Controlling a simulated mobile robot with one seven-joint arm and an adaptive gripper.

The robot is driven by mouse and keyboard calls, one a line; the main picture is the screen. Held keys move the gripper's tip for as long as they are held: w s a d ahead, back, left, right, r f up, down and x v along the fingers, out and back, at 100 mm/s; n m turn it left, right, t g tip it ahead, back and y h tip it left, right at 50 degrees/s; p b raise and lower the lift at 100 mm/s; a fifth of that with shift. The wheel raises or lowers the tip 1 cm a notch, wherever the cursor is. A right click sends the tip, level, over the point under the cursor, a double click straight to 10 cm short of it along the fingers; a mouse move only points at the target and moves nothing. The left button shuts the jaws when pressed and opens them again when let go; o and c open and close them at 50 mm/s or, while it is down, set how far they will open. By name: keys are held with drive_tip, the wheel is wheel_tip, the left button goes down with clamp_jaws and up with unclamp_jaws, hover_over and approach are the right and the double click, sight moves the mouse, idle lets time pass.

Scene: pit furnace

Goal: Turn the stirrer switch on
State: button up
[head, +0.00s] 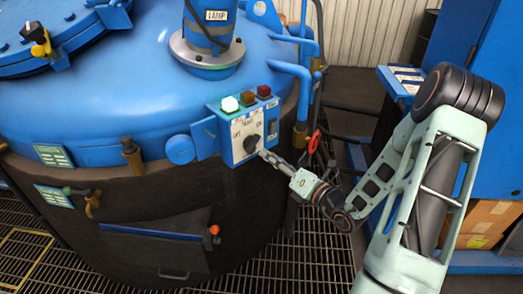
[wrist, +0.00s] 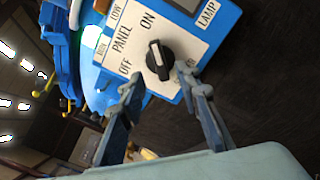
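The control panel is a white plate (head: 240,129) on a blue box at the vessel's side. Its black rotary switch (head: 252,142) sits at the lower middle. In the wrist view the switch (wrist: 159,60) shows a white pointer line running roughly up and down the picture, between printed words OFF and ON. A stirrer label cannot be read. My gripper (head: 266,156) is just at the lower right of the switch in the head view. In the wrist view my gripper (wrist: 157,78) is open, fingertips apart on either side below the switch. Contact cannot be told.
A blue pipe (head: 290,68) and a red-handled valve (head: 314,141) stand close right of the panel. The blue vessel lid (head: 110,95) lies left; metal grating (head: 300,255) is below.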

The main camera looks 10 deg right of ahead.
drive_tip(key=v, duration=0.5)
idle(0.3)
